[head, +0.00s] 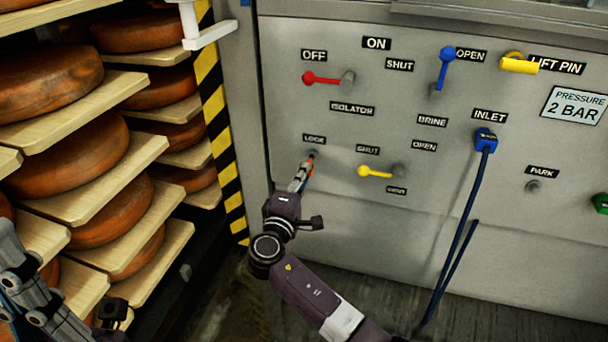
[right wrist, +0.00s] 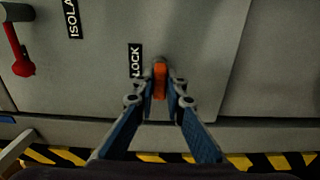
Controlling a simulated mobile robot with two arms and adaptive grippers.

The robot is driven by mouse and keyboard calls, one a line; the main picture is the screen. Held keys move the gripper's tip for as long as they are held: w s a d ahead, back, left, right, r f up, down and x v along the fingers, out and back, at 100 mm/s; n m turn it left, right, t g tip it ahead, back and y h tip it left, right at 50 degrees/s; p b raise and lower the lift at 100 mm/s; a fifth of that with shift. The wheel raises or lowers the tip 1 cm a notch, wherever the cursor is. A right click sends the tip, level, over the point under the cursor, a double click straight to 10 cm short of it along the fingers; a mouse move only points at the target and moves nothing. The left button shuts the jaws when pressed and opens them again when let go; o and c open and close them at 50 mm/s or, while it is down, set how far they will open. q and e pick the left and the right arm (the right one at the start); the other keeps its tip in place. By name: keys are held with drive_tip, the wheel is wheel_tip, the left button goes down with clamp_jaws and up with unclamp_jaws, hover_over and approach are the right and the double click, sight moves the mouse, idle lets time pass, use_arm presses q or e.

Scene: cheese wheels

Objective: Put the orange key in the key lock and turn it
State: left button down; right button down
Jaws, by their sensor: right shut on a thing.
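The orange key (right wrist: 160,82) is between the fingertips of my right gripper (right wrist: 160,92), which is shut on it. The key's far end meets the key lock (head: 312,154) under the LOCK label on the grey panel (head: 330,225). The fingers hide much of the key and lock, so how deep the key sits cannot be told. In the head view my right gripper (head: 303,175) reaches up to the lock, with a bit of orange showing at its tip. My left gripper (head: 30,285) shows only in part at the lower left edge, away from the panel.
A red lever (head: 320,79), a blue lever (head: 445,68) and a yellow lever (head: 375,172) are on the panel near the lock. A blue plug (head: 486,140) with a hanging cable is further right. Cheese shelves (head: 120,200) stand at the left beside a striped post (head: 215,120).

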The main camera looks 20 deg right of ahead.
drive_tip(key=shift+b+x, duration=0.5)
drive_tip(key=shift+x, duration=0.95)
drive_tip(key=c, duration=1.9)
unclamp_jaws()
drive_tip(key=v, duration=1.2)
drive_tip(key=shift+w, duration=0.1)
